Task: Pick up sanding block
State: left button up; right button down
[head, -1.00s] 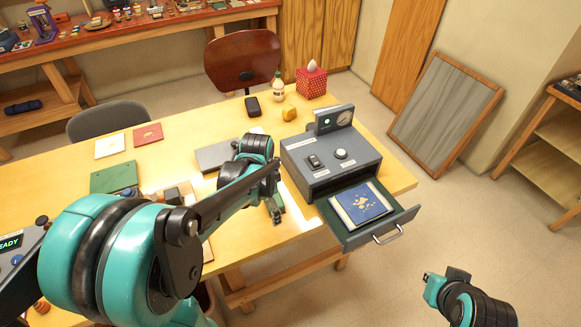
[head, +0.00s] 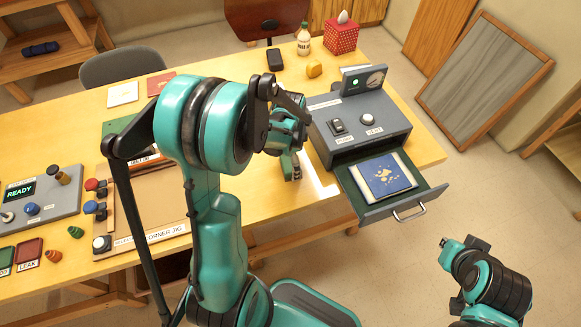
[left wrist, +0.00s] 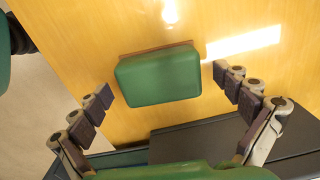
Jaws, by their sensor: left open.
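The sanding block is a green rounded block (left wrist: 158,76) on a thin brown base, lying on the wooden table in the left wrist view. My left gripper (left wrist: 163,86) is open above it, with one set of dark finger pads to each side of the block. The pads are apart from it. In the head view my left gripper (head: 291,166) points down at the table just left of the grey drawer unit; my arm largely hides the block there. My right gripper (head: 462,248) is over the floor at the lower right, its fingers too small to read.
The grey drawer unit (head: 358,125) stands close right of my left gripper, its drawer (head: 408,204) open with a blue booklet (head: 384,175) inside. A corner jig (head: 150,228) and a panel reading READY (head: 50,208) lie to the left.

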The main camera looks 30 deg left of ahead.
aim_at(290, 161)
pick_arm(q)
jog(key=c, duration=1.3)
notch_tip(290, 161, up, 10)
jog(key=p, duration=0.3)
jog(key=shift+p, duration=0.35)
